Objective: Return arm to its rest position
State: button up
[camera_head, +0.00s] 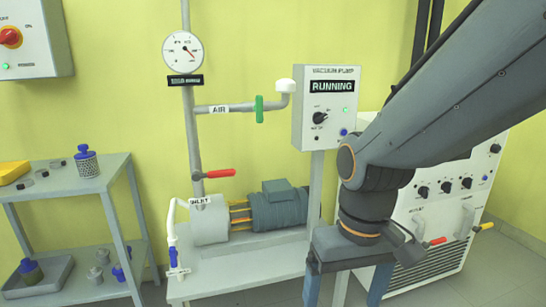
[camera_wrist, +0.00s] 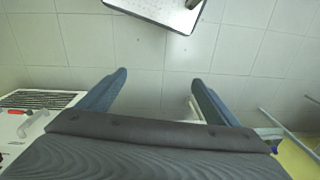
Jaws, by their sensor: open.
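My arm reaches in from the upper right in the head view and bends down at the wrist. My gripper (camera_head: 340,290) points downward at the bottom of the head view, in front of the pump bench and the white cabinet. In the wrist view my gripper (camera_wrist: 158,85) shows two blue-grey fingers spread well apart. Only tiled floor (camera_wrist: 150,60) shows between them. The gripper is open and empty, and touches nothing that I can see.
The vacuum pump (camera_head: 280,205) sits on a low bench (camera_head: 240,268). A control box (camera_head: 327,108) reads RUNNING. A white cabinet (camera_head: 425,230) with knobs and red and yellow handles stands at the right. A shelf rack (camera_head: 100,183) stands left. A gauge (camera_head: 183,52) is on the pipe.

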jog(key=d+r+m+p, duration=0.2)
jog(key=d+r+p, duration=0.5)
jog(key=p, duration=0.6)
jog(key=shift+s+d+r, duration=0.25)
jog(key=shift+r, duration=0.2)
